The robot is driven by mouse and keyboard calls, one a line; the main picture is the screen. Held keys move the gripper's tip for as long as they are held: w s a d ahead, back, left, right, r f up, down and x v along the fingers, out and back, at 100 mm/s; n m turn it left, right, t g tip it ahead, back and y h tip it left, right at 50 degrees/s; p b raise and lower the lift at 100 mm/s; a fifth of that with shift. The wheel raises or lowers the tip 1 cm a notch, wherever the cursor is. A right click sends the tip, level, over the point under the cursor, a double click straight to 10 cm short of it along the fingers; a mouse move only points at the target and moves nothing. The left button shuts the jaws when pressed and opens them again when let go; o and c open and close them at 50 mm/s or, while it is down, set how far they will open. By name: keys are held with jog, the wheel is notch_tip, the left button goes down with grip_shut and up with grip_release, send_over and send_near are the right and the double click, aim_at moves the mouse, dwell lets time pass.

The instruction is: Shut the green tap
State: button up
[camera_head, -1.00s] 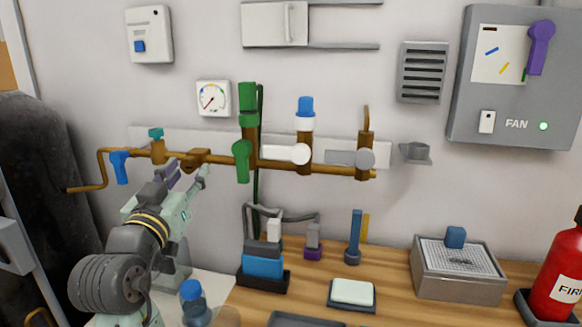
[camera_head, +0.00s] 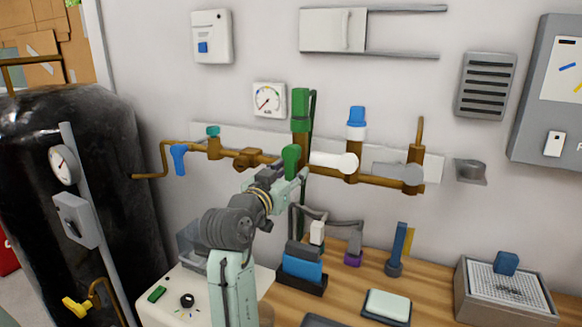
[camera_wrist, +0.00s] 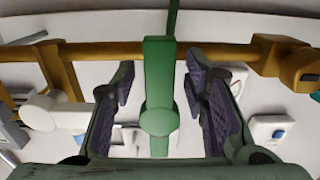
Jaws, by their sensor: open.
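The green tap's lever (camera_head: 291,158) stands upright in the head view, below the green-topped stub (camera_head: 300,105) on the brown pipe. Its lower end is partly hidden by my gripper. In the wrist view the green lever (camera_wrist: 159,88) runs up and down the middle of the picture, across the brown pipe. My gripper (camera_head: 284,182) is at the lever, and in the wrist view its jaws (camera_wrist: 160,92) are open, one on each side of the lever. Gaps show on both sides, so the jaws do not grip it.
A blue tap (camera_head: 178,158) hangs left on the same pipe (camera_head: 225,158), and a white tap (camera_head: 335,160) and a grey one (camera_head: 400,172) sit to the right. A gauge (camera_head: 268,99) is above. The bench below holds a blue-fronted holder (camera_head: 302,268). A dark tank (camera_head: 110,150) stands left.

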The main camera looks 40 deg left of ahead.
jog(key=shift+w, duration=0.35)
jog(key=shift+c, duration=0.5)
grip_shut()
